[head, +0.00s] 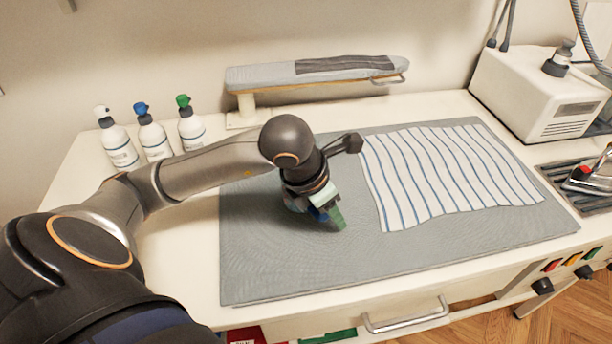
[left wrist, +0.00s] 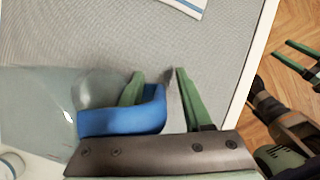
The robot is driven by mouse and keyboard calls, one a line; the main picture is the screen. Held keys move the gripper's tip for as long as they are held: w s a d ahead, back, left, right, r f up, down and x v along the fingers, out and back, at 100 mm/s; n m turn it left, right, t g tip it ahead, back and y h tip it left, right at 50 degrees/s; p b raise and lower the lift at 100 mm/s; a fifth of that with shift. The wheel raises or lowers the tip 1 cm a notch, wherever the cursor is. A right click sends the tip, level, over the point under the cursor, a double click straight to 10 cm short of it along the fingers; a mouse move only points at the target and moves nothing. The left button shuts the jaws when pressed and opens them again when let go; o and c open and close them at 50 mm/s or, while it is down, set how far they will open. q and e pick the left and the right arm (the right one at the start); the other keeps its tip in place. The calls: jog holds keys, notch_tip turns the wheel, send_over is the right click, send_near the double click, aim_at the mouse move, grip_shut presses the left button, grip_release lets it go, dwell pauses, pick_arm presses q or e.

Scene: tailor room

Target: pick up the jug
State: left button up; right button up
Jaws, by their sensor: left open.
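The jug shows in the left wrist view as a pale, see-through body (left wrist: 35,95) with a blue handle (left wrist: 120,123). My left gripper (left wrist: 158,82) is open, with its green fingers at the handle. One finger is on the jug-body side of the handle's grip and the other is to its right. I cannot tell whether either touches it. In the head view my left gripper (head: 335,217) points down over the grey mat, and the jug is mostly hidden behind it. My right gripper (left wrist: 297,56) shows open and empty at the right edge of the left wrist view, above the floor.
A grey mat (head: 260,270) covers the table's middle. A striped cloth (head: 440,180) lies to the right. Several spray bottles (head: 153,137) stand at the back left, near a small ironing board (head: 260,78). A white machine (head: 530,95) and an iron (head: 592,178) are at the right.

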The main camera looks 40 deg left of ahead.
pick_arm(q)
grip_shut()
dwell(0.3)
jog(key=shift+r, duration=0.1)
dwell(1.0)
